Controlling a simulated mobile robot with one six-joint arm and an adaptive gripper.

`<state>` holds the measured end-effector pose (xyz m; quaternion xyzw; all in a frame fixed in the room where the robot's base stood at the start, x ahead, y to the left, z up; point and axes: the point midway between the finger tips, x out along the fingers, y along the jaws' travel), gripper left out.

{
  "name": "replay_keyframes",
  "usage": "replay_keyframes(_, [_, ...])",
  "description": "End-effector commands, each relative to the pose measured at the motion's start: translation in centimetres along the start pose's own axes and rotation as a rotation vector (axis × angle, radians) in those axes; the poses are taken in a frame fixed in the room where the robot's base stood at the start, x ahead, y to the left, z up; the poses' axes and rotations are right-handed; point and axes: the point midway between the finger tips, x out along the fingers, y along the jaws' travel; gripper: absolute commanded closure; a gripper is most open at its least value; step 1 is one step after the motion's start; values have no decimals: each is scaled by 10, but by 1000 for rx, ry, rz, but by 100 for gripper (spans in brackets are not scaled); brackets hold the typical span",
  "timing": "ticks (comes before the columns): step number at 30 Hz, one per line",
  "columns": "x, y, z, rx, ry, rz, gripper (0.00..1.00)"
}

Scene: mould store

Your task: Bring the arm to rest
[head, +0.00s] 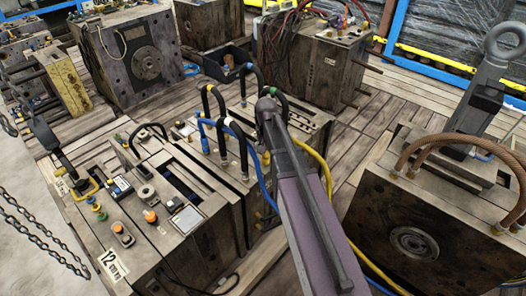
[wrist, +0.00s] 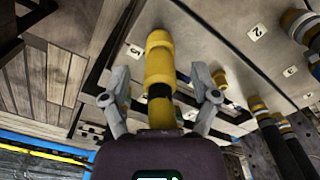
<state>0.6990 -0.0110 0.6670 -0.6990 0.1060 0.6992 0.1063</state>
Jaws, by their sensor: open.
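My arm (head: 310,215) reaches up from the bottom of the head view to the hose ends on a wooden-looking mould block. In the wrist view my gripper (wrist: 160,98) has its two grey fingers spread apart. A yellow hose coupling (wrist: 159,62) with a black band stands between the fingers, with visible gaps on both sides. Its far end meets a pale panel beside a number plate reading 5 (wrist: 135,50). In the head view the fingers cannot be made out, and a yellow hose (head: 325,165) runs down beside my arm.
Black hoses (head: 238,145) and a blue hose loop close to my arm on the left. A block with brown hoses (head: 415,235) and a large lifting eye (head: 505,42) stands on the right. More mould blocks (head: 140,55) stand behind. Chains (head: 45,235) hang at left.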

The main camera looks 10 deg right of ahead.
Motion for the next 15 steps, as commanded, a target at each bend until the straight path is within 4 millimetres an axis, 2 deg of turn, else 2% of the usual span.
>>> replay_keyframes(8, [0, 2, 6, -8, 0, 0, 22])
replay_keyframes(11, [0, 4, 18, -27, 0, 0, 22])
replay_keyframes(15, [0, 11, 47, -76, 0, 0, 22])
